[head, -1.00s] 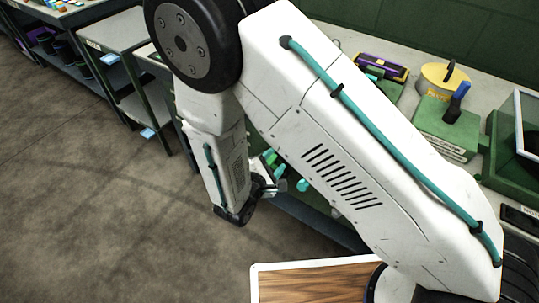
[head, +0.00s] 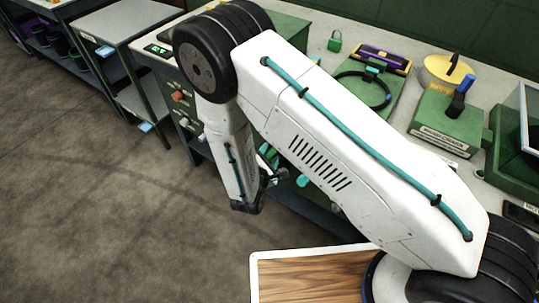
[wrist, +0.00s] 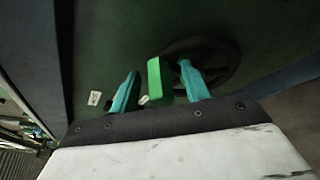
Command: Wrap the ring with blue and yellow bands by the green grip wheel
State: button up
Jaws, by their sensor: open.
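In the wrist view, the green grip (wrist: 154,80) stands up between the two teal fingers of my gripper (wrist: 160,75). The fingers are apart, with a gap seen on the left side of the grip; contact on the right is unclear. A dark wheel (wrist: 226,62) shows behind the right finger, partly hidden by it. In the head view, my gripper (head: 270,178) is low at the bench front, mostly hidden by my arm. A black ring (head: 352,74) lies on a green plate on the bench; a small blue mark shows on it, but no yellow band can be made out.
A purple and yellow device (head: 384,58) sits behind the ring. A yellow round item (head: 440,70) and a green block with a dark blue handle (head: 448,125) stand to its right. A grey side table (head: 100,35) is at left. The floor left of my arm is clear.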

grip_shut()
jog(key=shift+s+d+f+m+t+y, duration=0.15)
jog(key=shift+s+d+m+t, duration=0.25)
jog(key=shift+m, duration=0.45)
jog(key=shift+s+d+f+m+t+y, duration=0.15)
jog(key=shift+s+d+m+t, duration=0.25)
jog(key=shift+m, duration=0.45)
jog(key=shift+w+d+r, duration=0.1)
grip_release()
jog(key=v, duration=0.7)
jog(key=shift+s, duration=0.4)
